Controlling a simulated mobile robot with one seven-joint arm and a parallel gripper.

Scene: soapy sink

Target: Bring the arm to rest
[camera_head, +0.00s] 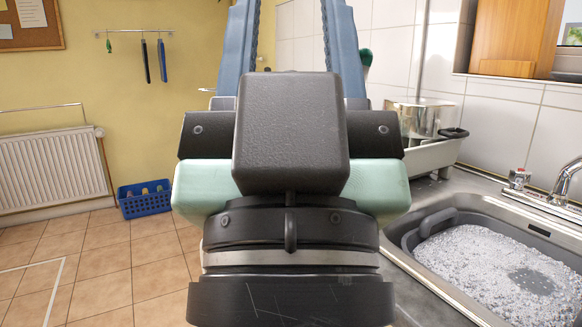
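My gripper (290,30) fills the middle of the head view, seen from behind. Its black and pale green housing is close to the camera. Two blue fingers point up and stand wide apart, and their tips are cut off by the top edge. Only wall shows between the visible parts of the fingers, so it is open with nothing seen in it. The housing hides what lies behind it.
A steel sink (400,222) on the right holds a grey basin (414,238) of foamy water. A tap (566,180) stands beside it. Behind are a metal pot (420,118) and a light tray (432,157). A blue crate (145,207) and radiator (50,168) are left; the tiled floor (100,265) has free room.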

